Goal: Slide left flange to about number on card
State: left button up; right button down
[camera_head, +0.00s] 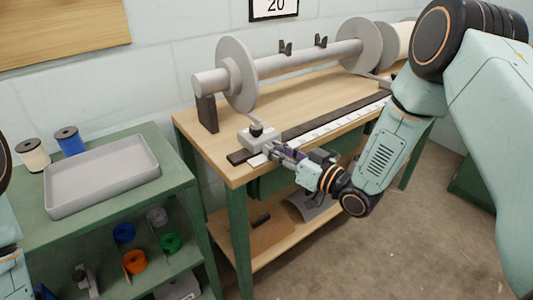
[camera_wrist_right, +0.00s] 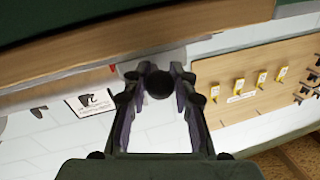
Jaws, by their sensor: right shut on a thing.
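The number card (camera_head: 274,7) on the wall reads 20. The left flange (camera_head: 235,78) is a grey disc on the grey beam shaft (camera_head: 310,59), near its left end. Below it a grey slider block (camera_head: 258,141) with a black knob (camera_head: 256,129) sits at the left end of the white scale (camera_head: 335,123). My right gripper (camera_head: 270,149) is at this block, shut on the knob. In the right wrist view the dark round knob (camera_wrist_right: 159,84) lies between the fingers. The scale's numbers are too small to read. My left gripper is out of view.
The right flange (camera_head: 358,45) stands farther along the shaft. A black rail (camera_head: 335,115) runs along the wooden bench (camera_head: 185,120). A green shelf unit at left carries a grey tray (camera_head: 103,176) and two spools. The bench between rail and shaft is clear.

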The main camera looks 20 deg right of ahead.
jog(key=d, duration=0.2)
jog(key=w+d, duration=0.2)
jog(key=d, duration=0.1)
jog(key=shift+d+f+p, duration=0.1)
jog(key=shift+d+p, duration=0.2)
jog(key=shift+p, duration=0.05)
jog(key=c, duration=1.1)
grip_release()
jog(key=v, duration=1.2)
